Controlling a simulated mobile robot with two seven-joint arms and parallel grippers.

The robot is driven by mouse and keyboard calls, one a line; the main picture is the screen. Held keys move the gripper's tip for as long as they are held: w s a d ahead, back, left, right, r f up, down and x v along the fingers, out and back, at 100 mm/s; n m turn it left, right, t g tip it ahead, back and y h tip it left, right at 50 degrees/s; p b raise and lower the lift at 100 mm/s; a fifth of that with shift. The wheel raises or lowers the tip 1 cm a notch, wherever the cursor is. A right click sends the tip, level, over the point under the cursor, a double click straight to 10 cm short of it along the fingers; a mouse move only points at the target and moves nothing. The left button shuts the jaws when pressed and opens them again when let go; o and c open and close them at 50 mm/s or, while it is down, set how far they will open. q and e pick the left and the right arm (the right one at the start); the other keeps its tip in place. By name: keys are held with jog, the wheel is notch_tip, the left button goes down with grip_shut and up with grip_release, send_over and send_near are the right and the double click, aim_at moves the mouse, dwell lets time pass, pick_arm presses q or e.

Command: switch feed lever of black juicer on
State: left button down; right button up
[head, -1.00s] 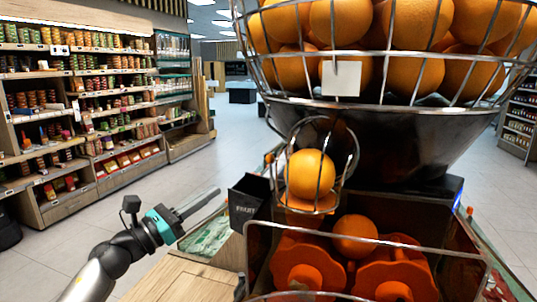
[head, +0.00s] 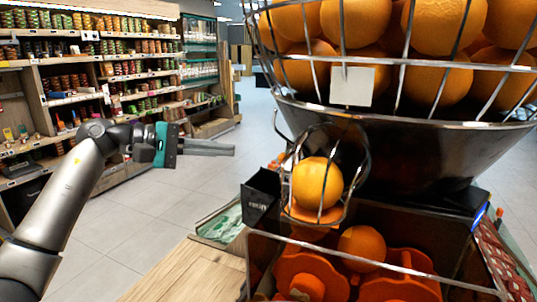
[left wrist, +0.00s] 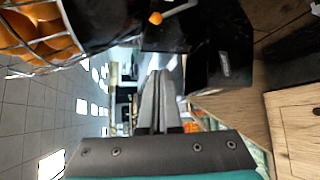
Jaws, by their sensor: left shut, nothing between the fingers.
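The black juicer (head: 410,155) stands at the right in the head view, with oranges in a wire basket on top. One orange (head: 317,183) sits in a wire loop at its front, above orange pressing parts (head: 310,275). No part is clearly recognisable as the feed lever. My left gripper (head: 233,149) is shut and empty, left of the juicer and apart from it, with its fingers pointing right. In the left wrist view its fingers (left wrist: 158,75) are together, and a small orange round part (left wrist: 155,18) shows beside a metal bar. My right gripper is not in view.
A black box (head: 262,200) juts from the juicer's left side. A wooden counter (head: 180,275) lies below, with a green-patterned item (head: 220,222) on it. Stocked shelves (head: 100,90) stand at the back left. Open tiled floor (head: 150,215) lies between.

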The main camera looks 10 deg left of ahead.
pick_arm(q)
jog(key=w+d+f+p, duration=0.1)
jog(key=d+p, duration=0.4)
jog(key=d, duration=0.4)
jog(key=shift+w+d+p, duration=0.2)
jog(key=shift+w+p, duration=0.2)
jog(key=shift+f, duration=0.1)
